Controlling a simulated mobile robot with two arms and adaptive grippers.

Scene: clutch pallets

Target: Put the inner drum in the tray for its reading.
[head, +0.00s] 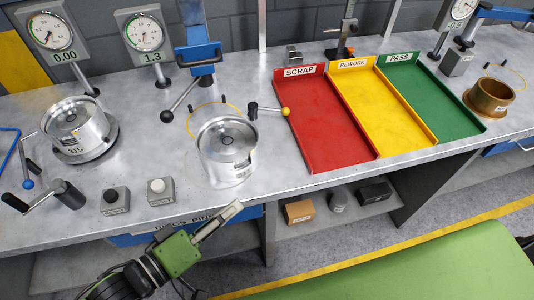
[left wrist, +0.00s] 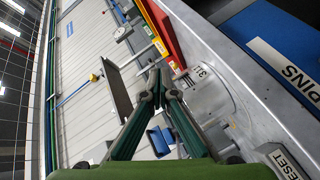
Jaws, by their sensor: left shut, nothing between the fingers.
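A silver drum (head: 228,155) stands upright on the bench just left of the red SCRAP tray (head: 330,148). A second silver drum (head: 75,125), marked 315, sits on a round base at the left. The frames do not tell which is the inner drum. The yellow REWORK tray (head: 390,118) and green PASS tray (head: 452,118) adjoin the red one. My left gripper (head: 236,208) is shut and empty, in front of the bench edge below the middle drum. In the left wrist view its fingers (left wrist: 156,80) meet, left of a silver drum (left wrist: 210,95). My right gripper is not in view.
Dial gauges read 0.00 (head: 50,32) and 1.3 (head: 142,33) on their plates. A crank (head: 45,190) and two button boxes (head: 115,201) line the front left. A brass ring (head: 489,97) stands at right.

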